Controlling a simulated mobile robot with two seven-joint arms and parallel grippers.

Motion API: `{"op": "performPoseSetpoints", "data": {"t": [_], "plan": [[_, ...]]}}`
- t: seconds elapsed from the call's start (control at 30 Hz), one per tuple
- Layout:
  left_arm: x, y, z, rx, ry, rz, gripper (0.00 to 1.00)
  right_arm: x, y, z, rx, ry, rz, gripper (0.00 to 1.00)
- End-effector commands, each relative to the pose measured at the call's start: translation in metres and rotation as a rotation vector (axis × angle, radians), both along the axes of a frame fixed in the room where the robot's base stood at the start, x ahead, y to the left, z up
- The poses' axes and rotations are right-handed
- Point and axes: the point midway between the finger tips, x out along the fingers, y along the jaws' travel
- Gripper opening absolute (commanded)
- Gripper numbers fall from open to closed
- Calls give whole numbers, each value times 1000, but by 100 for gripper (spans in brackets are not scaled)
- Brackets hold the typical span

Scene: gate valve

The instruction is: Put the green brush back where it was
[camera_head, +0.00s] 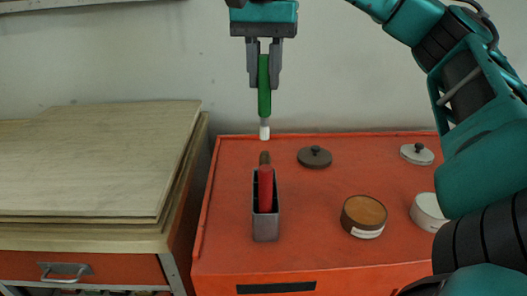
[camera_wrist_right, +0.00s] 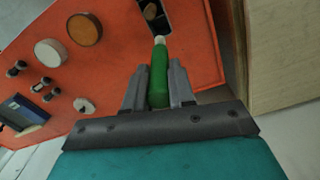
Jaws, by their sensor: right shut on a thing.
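The green brush (camera_head: 264,92) hangs upright from my right gripper (camera_head: 264,58), with its white tip pointing down. My right gripper is shut on the upper part of its handle. The brush is above and beyond the grey holder (camera_head: 265,230) in the head view, apart from it. A red brush (camera_head: 265,190) with a brown tip stands in the holder. In the right wrist view, the green brush (camera_wrist_right: 158,72) is between the fingers, and its white tip points toward the holder at the top edge, which is partly cut off. My left gripper is not in view.
The holder stands on an orange cabinet top (camera_head: 315,215). To its right are a brown-topped pot (camera_head: 364,212), a white pot (camera_head: 426,210), a dark lid (camera_head: 314,157) and a light lid (camera_head: 417,154). Wooden boards (camera_head: 100,160) lie at the left. A wall rises behind.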

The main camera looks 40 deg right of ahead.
Motion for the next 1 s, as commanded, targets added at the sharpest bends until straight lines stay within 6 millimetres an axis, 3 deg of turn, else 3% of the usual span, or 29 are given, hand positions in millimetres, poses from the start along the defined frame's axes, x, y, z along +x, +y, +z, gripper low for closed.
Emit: {"op": "performPoseSetpoints", "data": {"t": [0.2, 1.0], "plan": [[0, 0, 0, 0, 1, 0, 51, 0, 0, -28, 0, 5, 1, 0], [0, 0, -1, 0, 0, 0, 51, -1, 0, -109, -1, 1, 0, 0]]}}
